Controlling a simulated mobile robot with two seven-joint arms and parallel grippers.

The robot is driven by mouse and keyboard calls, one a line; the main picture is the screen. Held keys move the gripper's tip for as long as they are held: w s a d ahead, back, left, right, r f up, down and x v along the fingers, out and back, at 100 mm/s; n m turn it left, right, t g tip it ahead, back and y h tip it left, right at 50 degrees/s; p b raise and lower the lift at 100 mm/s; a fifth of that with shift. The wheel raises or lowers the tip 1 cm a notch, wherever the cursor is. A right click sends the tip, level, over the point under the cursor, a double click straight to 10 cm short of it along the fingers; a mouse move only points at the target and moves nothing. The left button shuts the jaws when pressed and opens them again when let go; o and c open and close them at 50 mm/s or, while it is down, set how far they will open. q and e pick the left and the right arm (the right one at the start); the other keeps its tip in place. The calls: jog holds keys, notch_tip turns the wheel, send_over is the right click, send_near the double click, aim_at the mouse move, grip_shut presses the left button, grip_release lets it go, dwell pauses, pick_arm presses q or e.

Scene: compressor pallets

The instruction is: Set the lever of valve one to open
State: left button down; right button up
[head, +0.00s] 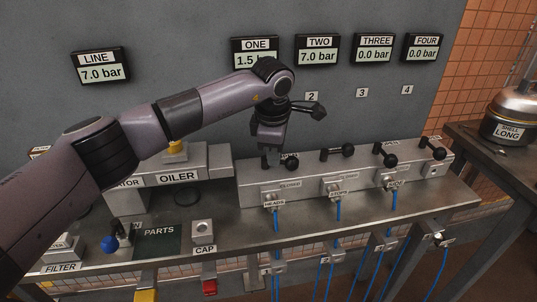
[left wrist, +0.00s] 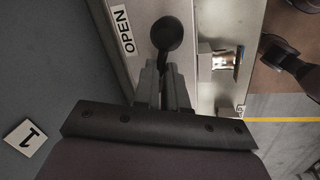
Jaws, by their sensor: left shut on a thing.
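The lever of valve one (head: 291,163) is on the left end of the long grey valve block (head: 255,190). My left gripper (head: 270,157) is above it, pointing down, with its fingers shut on the lever. In the left wrist view the fingers (left wrist: 165,88) close around the lever's arm, and its black round knob (left wrist: 166,34) shows beyond the tips. A white OPEN label (left wrist: 123,30) lies beside the knob. Gauge ONE (head: 255,54) reads about 1.5, partly hidden by my arm. My right gripper is not in view.
Three more black-knobbed levers, such as that of valve two (head: 347,150), stand to the right on the block. The oiler (head: 178,178) stands left. Blue hoses (head: 338,212) hang in front. A pot marked SHELL LONG (head: 512,112) stands at far right.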

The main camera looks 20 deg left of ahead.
pick_arm(q)
jog(key=shift+w+a+r+n+y, duration=0.1)
jog(key=shift+w+a+n+y, duration=0.15)
jog(key=shift+n, duration=0.7)
jog(key=shift+w+a+n+y, duration=0.1)
jog(key=shift+w+n+y, duration=0.15)
jog(key=shift+n, duration=0.7)
jog(key=c, duration=1.2)
grip_release()
jog(key=shift+s, duration=0.1)
jog(key=shift+d, duration=0.1)
jog(key=shift+s+r, duration=0.1)
jog(key=shift+r, duration=0.05)
jog(key=v, duration=0.6)
jog(key=shift+r, duration=0.35)
